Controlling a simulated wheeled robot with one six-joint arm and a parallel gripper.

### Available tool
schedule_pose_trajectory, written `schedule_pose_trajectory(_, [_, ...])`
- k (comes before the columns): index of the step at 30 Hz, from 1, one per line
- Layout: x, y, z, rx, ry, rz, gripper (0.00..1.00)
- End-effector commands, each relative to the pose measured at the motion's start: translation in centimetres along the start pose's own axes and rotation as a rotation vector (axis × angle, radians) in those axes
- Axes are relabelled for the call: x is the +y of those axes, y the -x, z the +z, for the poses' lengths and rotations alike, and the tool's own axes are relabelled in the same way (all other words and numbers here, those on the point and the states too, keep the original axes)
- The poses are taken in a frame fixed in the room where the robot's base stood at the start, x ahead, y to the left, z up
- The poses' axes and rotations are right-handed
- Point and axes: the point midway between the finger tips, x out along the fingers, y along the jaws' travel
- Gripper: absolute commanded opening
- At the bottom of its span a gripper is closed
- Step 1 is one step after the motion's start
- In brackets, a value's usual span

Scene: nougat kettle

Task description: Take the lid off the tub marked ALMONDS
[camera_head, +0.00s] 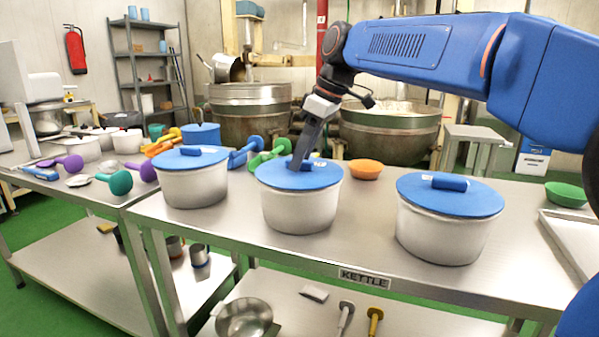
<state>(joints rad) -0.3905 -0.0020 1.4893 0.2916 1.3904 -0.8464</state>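Three whitish tubs with blue lids stand in a row on the steel table: a left tub (195,187), a middle tub (297,212) and a right tub (440,237). I see no readable ALMONDS mark on any of them. My gripper (296,164) points down at the middle tub's lid (275,176), with its fingertips at the bar handle. The fingers partly hide that handle, and I cannot tell whether they grip it. The middle lid sits on its tub. The left lid (188,158) and right lid (449,196) are also on, each with a blue bar handle.
An orange bowl (365,169) stands behind the middle tub. A green bowl (566,194) and a metal tray (578,238) are at the right. Coloured scoops and another blue-lidded pot (201,133) are at the back left. The table between the middle and right tubs is clear.

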Motion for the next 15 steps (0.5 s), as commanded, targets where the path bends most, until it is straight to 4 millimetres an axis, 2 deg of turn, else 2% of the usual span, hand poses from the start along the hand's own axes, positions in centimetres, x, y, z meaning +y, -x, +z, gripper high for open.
schedule_pose_trajectory(2, [0.01, 0.02, 0.00, 0.000, 0.000, 0.000, 0.38])
schedule_pose_trajectory(7, [0.01, 0.03, 0.00, 0.000, 0.000, 0.000, 0.00])
schedule_pose_trajectory(15, [0.01, 0.07, -0.01, 0.000, 0.000, 0.000, 0.00])
